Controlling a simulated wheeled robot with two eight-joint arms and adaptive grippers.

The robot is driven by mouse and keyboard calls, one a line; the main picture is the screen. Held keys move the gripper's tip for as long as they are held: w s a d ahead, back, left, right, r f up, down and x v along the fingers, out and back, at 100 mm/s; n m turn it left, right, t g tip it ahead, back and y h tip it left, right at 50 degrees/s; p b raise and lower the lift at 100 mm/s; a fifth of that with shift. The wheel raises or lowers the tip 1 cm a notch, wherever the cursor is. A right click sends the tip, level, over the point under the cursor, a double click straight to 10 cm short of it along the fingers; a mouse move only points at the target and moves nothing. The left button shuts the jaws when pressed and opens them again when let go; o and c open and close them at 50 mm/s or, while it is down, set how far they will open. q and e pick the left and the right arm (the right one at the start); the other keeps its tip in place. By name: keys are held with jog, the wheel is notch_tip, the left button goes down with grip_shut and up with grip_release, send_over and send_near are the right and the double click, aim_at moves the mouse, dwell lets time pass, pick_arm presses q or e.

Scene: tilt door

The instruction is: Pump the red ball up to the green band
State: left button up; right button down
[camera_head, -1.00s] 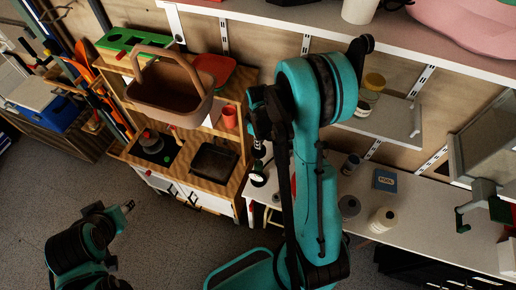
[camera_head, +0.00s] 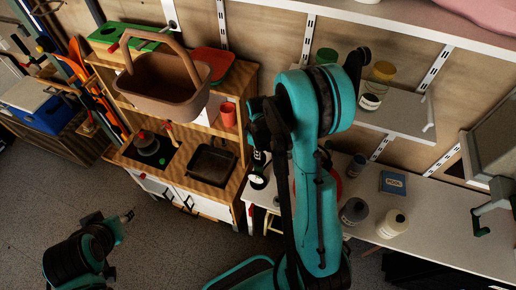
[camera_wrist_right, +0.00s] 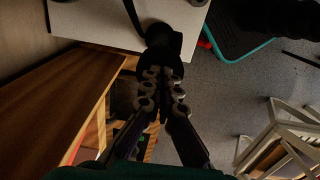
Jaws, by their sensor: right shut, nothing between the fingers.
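A red rounded shape (camera_head: 335,186) shows on the white table, mostly hidden behind my right arm. I cannot tell whether it is the red ball. No green band or pump can be made out. My right gripper (camera_head: 259,172) points down beside the left end of the white table, small and dark in the head view. In the right wrist view my right gripper (camera_wrist_right: 164,65) is shut and empty, close to the white tabletop edge. My left arm is low at the left, and its end (camera_head: 127,215) is too small to read.
A wooden play kitchen (camera_head: 208,165) with a brown basket (camera_head: 165,88) stands left of my right arm. The white table (camera_head: 455,225) holds a blue box (camera_head: 393,183) and bottles. A wall shelf (camera_head: 400,122) with jars is above. Grey floor (camera_head: 160,240) is open between my arms.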

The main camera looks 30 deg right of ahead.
jog(key=shift+f+b, duration=0.55)
jog(key=shift+f, duration=0.1)
jog(key=shift+r, duration=0.1)
jog(key=shift+r+p, duration=2.2)
jog(key=shift+r, duration=1.15)
jog(key=shift+r+p, duration=0.65)
jog(key=shift+r, duration=0.4)
jog(key=shift+r, duration=0.1)
notch_tip(320, 180, up, 7)
jog(key=p, duration=0.4)
